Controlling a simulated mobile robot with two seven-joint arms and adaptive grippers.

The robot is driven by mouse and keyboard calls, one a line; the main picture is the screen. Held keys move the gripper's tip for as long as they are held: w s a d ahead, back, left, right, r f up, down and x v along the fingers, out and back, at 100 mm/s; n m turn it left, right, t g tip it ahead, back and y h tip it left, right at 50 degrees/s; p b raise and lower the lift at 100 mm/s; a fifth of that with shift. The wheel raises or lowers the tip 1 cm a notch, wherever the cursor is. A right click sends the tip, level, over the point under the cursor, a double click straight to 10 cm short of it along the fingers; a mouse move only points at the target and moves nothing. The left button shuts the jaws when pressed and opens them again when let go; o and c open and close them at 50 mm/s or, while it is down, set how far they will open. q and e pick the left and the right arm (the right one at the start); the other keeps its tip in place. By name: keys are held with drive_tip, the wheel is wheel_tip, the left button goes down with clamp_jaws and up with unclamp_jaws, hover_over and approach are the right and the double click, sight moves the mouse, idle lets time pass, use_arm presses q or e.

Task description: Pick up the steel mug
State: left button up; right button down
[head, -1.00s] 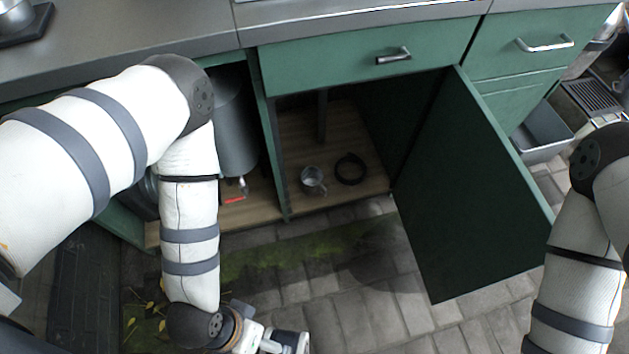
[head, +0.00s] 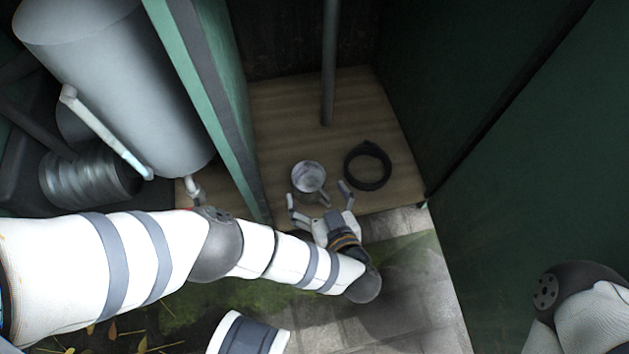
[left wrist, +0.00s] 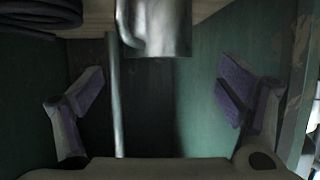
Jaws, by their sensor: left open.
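The steel mug (head: 308,175) stands on the wooden floor of the open cupboard, near its front edge. Its handle points toward my left gripper. My left gripper (head: 318,190) is open at the cupboard's front, its two fingers apart just short of the mug, with nothing between them. In the left wrist view the mug (left wrist: 160,28) shows at the top centre, and the gripper's padded fingers (left wrist: 160,95) are spread on both sides and do not touch it. My right gripper is out of view; only part of my right arm shows at the lower right.
A black coil (head: 367,166) lies just right of the mug. A vertical pipe (head: 329,65) stands behind. A green divider (head: 205,85) is close on the left, with a grey tank (head: 120,70) beyond it. The open green door (head: 550,150) stands on the right.

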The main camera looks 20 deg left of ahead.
sight(304, 168)
use_arm(q)
drive_tip(key=b+x, duration=0.1)
drive_tip(key=x, duration=0.1)
drive_tip(key=b+x, duration=0.1)
drive_tip(key=x, duration=0.2)
drive_tip(key=shift+w+a+f, duration=0.1)
drive_tip(key=shift+f, duration=0.4)
drive_tip(key=shift+w+a, duration=0.25)
drive_tip(key=shift+w, duration=0.1)
drive_tip(key=c, duration=1.4)
